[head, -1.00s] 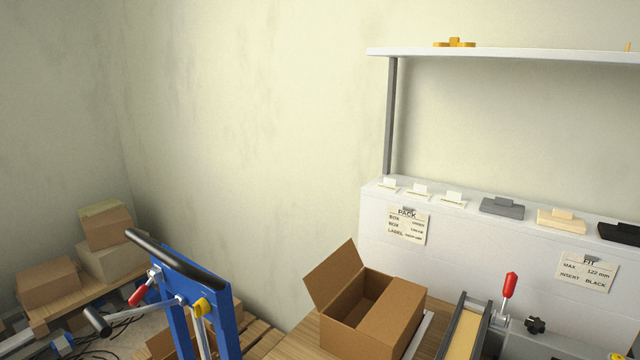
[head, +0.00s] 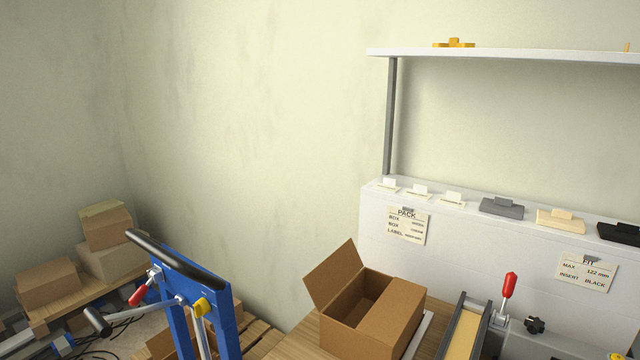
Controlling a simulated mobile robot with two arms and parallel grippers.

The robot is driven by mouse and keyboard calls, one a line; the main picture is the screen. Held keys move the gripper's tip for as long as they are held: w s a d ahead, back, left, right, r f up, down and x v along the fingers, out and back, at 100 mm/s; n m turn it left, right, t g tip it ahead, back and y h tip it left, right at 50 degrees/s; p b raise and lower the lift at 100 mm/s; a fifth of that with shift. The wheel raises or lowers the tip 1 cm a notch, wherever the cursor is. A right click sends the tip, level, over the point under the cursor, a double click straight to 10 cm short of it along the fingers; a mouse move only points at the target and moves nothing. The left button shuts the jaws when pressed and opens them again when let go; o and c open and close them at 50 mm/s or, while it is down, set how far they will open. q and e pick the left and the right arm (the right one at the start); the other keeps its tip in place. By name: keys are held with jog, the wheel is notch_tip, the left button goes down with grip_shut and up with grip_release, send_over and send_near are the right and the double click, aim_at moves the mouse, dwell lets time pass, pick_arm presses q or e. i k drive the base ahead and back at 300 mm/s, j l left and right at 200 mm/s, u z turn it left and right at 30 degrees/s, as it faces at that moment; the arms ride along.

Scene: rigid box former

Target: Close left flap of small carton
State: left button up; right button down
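The small brown carton (head: 385,318) stands on the wooden table in the lower middle of the head view. Its left flap (head: 333,273) stands up and leans outward to the left. The right side of its top is covered by a flap (head: 391,303) lying flat. The left part of the top is open, and the inside shows. Neither of my grippers is in view.
A blue frame with a black handle (head: 175,258) stands left of the carton. A clamp with a red handle (head: 509,285) is to the right. A white panel with labels (head: 470,240) stands behind. Several boxes (head: 110,228) are stacked far left.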

aim_at(329, 277)
jog(key=j+z, duration=0.15)
jog(key=z, duration=0.75)
jog(key=j+z, duration=0.3)
jog(key=j, duration=0.15)
jog(key=j+z, duration=0.25)
jog(key=j, duration=0.25)
jog(key=k+j+z, duration=0.1)
jog(key=j+z, duration=0.2)
jog(key=j, duration=0.15)
jog(key=k+j+z, duration=0.1)
jog(key=j+z, duration=0.2)
jog(key=j, duration=0.15)
